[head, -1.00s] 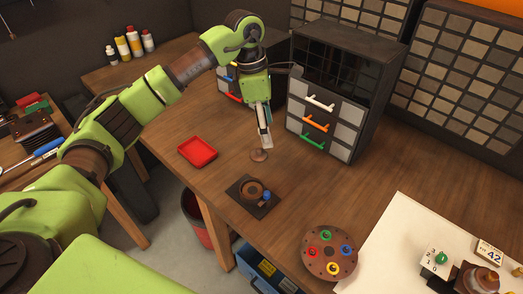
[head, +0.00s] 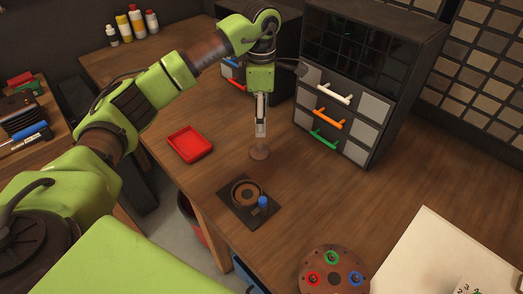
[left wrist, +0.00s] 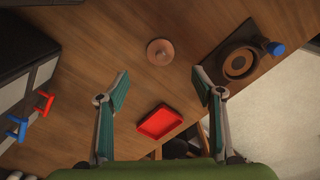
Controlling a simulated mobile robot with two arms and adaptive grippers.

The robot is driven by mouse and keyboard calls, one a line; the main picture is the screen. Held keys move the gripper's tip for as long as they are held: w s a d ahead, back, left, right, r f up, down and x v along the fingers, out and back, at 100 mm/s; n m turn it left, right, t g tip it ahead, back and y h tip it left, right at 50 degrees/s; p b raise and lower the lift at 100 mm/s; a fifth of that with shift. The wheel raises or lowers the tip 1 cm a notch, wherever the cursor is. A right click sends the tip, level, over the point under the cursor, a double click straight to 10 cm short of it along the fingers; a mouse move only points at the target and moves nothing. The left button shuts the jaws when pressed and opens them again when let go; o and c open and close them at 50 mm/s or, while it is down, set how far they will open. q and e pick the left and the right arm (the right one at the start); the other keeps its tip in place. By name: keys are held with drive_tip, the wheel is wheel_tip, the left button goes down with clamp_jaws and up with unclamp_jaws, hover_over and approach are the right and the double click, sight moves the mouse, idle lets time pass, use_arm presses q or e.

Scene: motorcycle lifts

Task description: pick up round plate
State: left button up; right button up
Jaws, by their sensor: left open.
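A small brown round plate (head: 259,152) with a raised middle lies on the wooden bench, and it also shows in the left wrist view (left wrist: 160,51). My left gripper (head: 260,135) points down just above it in the head view. In the left wrist view the left gripper (left wrist: 160,74) has its two fingers wide apart, with nothing between them. The small plate lies beyond the fingertips, about midway between them. A larger brown disc (head: 320,257) with coloured rings sits at the bench's lower right, partly cut off. My right gripper is not seen.
A red tray (head: 190,143) lies left of the small plate. A dark square fixture (head: 233,205) with a round socket and blue knob (head: 263,202) stands nearer. A drawer cabinet (head: 360,90) with coloured handles stands behind right. Bench right of the small plate is clear.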

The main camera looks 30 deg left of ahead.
use_arm(q)
drive_tip(key=p, duration=0.2)
hover_over(259, 145)
drive_tip(key=f, duration=0.5)
drive_tip(key=shift+s+d+f, duration=0.2)
drive_tip(key=shift+s+d, duration=0.05)
drive_tip(key=shift+w+f, duration=0.1)
drive_tip(key=shift+f, duration=0.45)
wheel_tip(259, 145, down, 4)
drive_tip(key=shift+a+f+p, duration=0.1)
drive_tip(key=shift+a+p, duration=0.05)
drive_tip(key=shift+p, duration=1.1)
drive_tip(key=shift+w+f, duration=0.1)
drive_tip(key=shift+f, duration=0.25)
drive_tip(key=c, duration=1.2)
